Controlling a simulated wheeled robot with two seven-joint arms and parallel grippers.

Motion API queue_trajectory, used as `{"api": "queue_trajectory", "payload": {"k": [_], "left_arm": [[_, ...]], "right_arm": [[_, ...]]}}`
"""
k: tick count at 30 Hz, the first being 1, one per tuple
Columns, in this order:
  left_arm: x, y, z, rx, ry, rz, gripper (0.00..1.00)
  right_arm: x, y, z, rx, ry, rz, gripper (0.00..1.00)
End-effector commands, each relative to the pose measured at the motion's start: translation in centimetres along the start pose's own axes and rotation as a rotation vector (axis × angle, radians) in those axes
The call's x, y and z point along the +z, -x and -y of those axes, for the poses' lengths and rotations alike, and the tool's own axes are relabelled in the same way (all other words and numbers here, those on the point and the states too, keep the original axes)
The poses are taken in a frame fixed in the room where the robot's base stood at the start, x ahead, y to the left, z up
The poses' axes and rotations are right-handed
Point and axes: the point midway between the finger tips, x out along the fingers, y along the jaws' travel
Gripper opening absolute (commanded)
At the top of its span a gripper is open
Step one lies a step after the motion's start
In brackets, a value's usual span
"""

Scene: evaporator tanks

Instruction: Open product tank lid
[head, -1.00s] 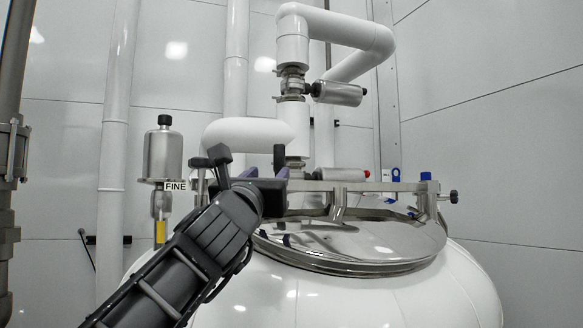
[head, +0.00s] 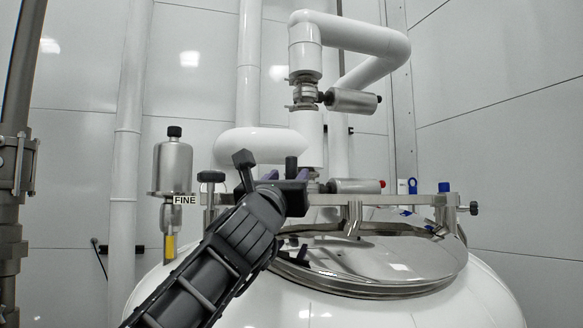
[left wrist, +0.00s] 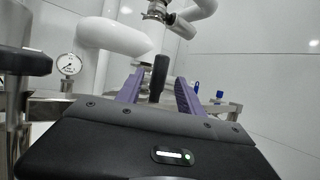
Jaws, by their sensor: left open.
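The product tank's round polished lid (head: 375,268) lies shut on top of the white tank (head: 250,300) in the head view. A steel crossbar (head: 410,200) runs above the lid. My left gripper (head: 285,190) is at the bar's left part, open, with purple finger pads. In the left wrist view an upright black grip (left wrist: 159,76) shows between the open fingers (left wrist: 158,95); I cannot tell whether they touch it. A black knob (head: 212,177) stands at the bar's left end, and another (head: 474,208) at its right end. My right gripper is out of view.
A steel canister (head: 172,167) with a "FINE" label stands left of the lid. White pipes with steel valves (head: 352,101) rise behind it. A pressure gauge (left wrist: 69,65) shows in the left wrist view. The space right of the tank looks clear.

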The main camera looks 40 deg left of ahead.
Motion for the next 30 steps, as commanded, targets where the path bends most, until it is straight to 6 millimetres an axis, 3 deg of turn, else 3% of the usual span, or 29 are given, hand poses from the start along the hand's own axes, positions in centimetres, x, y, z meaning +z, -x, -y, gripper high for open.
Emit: {"api": "queue_trajectory", "payload": {"k": [1, 6, 18, 30], "left_arm": [[0.2, -1.1, -0.2, 0.002, 0.003, -0.003, 0.44], [0.2, -3.2, -0.1, 0.000, 0.004, -0.001, 0.44], [0.0, -3.9, -0.1, 0.002, 0.001, 0.001, 0.44], [0.0, -3.9, -0.1, 0.001, 0.001, 0.001, 0.11]], "right_arm": [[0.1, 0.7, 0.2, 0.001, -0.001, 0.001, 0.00], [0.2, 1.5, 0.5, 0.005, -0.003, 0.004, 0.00], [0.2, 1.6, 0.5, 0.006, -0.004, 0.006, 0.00], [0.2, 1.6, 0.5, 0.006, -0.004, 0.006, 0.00]]}}
